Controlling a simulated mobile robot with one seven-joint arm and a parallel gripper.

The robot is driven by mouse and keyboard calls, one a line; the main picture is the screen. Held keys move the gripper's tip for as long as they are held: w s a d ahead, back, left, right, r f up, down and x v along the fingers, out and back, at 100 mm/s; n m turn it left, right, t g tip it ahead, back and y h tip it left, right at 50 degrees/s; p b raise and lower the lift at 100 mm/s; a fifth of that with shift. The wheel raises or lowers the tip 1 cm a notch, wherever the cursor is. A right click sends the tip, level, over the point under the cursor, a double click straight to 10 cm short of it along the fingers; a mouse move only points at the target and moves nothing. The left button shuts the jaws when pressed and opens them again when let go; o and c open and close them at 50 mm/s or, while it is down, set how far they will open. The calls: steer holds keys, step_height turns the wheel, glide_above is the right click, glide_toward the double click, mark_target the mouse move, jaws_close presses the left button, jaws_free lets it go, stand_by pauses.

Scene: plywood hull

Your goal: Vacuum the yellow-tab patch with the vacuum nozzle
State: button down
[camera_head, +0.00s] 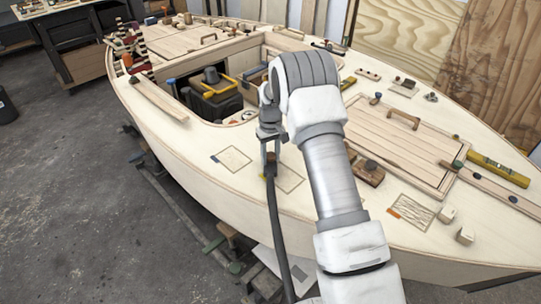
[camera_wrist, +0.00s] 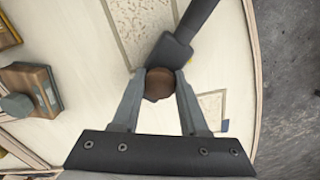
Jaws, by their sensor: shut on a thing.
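My gripper (camera_head: 270,158) is shut on the brown grip of the vacuum nozzle (camera_wrist: 170,55), a dark head with a hose. In the wrist view the nozzle head overlaps the near end of a speckled, outlined patch (camera_wrist: 135,20); I cannot tell whether it touches the deck. This patch also shows in the head view (camera_head: 290,180), right of the nozzle. A patch with a blue tab (camera_head: 234,158) lies to the left, and one with an orange tab (camera_head: 416,210) to the right.
A wooden block (camera_head: 368,174) with a dark knob stands right of the speckled patch. Small pale blocks (camera_head: 465,236) sit by the orange-tab patch. A hatch cover (camera_head: 405,145) and an open cockpit (camera_head: 210,100) lie behind. The hose (camera_head: 278,240) hangs over the hull's front edge.

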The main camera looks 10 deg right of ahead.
steer(key=shift+f+b, duration=0.35)
steer(key=shift+f, duration=0.2)
steer(key=shift+r, duration=0.1)
steer(key=shift+s+d+r, duration=0.1)
steer(key=shift+s+d, duration=0.45)
steer(key=shift+s, duration=0.25)
steer(key=shift+s+d, duration=0.55)
steer(key=shift+s, duration=0.25)
steer(key=shift+s+d+b, duration=0.1)
steer(key=shift+s+d, duration=0.6)
steer(key=shift+s, duration=0.35)
steer(key=shift+s+d+b, duration=0.15)
steer(key=shift+s+d, duration=0.5)
steer(key=shift+s, duration=0.4)
steer(key=shift+s+d+b, duration=0.1)
steer(key=shift+s+d, duration=0.6)
steer(key=shift+s, duration=0.35)
steer(key=shift+w, duration=0.1)
